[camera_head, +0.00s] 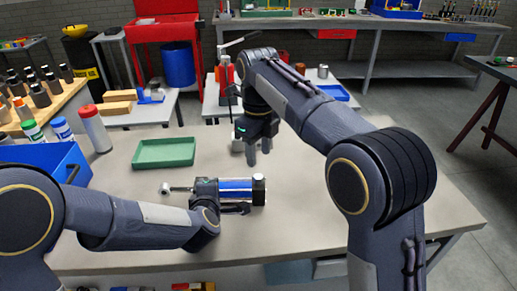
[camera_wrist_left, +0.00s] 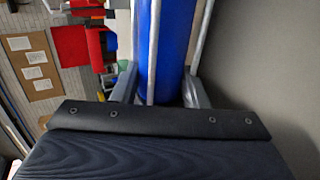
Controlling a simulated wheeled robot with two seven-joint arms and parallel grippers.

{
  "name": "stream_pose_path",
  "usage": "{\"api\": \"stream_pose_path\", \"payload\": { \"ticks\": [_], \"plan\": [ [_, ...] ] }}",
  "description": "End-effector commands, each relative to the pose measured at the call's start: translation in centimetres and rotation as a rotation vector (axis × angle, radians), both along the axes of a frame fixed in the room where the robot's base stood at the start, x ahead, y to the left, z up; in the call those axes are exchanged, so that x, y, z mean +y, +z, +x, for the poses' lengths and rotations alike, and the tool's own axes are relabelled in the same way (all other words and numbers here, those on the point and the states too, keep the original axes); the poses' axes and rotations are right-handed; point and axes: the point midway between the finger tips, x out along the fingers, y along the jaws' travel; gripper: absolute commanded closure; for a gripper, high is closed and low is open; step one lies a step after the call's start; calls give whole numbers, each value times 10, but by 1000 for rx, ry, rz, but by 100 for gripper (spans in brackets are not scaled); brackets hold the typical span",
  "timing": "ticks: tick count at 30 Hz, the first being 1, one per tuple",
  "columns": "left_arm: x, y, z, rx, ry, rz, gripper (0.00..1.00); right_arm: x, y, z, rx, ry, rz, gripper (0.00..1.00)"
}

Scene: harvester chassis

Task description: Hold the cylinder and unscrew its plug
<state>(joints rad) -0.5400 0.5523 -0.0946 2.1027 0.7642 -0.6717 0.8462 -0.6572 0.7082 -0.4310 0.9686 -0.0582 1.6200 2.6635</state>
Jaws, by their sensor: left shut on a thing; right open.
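The cylinder (camera_head: 234,190) lies on its side on the grey table, with a blue barrel, silver rods and a rod eye pointing left. My left gripper (camera_head: 234,208) is shut on the cylinder from the near side. In the left wrist view the blue barrel (camera_wrist_left: 172,40) stands between its fingers (camera_wrist_left: 158,88). My right gripper (camera_head: 259,158) is open and empty, fingers pointing down, beyond the cylinder's right end.
A green tray (camera_head: 164,152) lies on the table behind and left of the cylinder. A blue bin (camera_head: 62,160) and several bottles (camera_head: 93,128) stand at the left. Close behind my right gripper is a small grey object (camera_head: 237,143). The table right of the cylinder is clear.

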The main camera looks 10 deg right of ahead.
Motion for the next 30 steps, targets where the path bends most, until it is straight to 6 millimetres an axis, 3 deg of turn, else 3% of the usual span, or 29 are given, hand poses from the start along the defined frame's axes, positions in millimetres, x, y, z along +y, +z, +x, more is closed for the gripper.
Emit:
{"api": "stream_pose_path", "payload": {
  "ticks": [15, 27, 30],
  "plan": [
    [0, -1, -1, 3, -1, 1, 100, 0, -69, 0, 2, -9, -1, 57],
    [0, -1, -1, 4, -1, 1, 100, 0, -78, 0, 0, -9, 0, 57],
    [0, -1, -1, 4, -1, 1, 100, 0, -78, 0, 0, -9, 0, 68]
  ]
}}
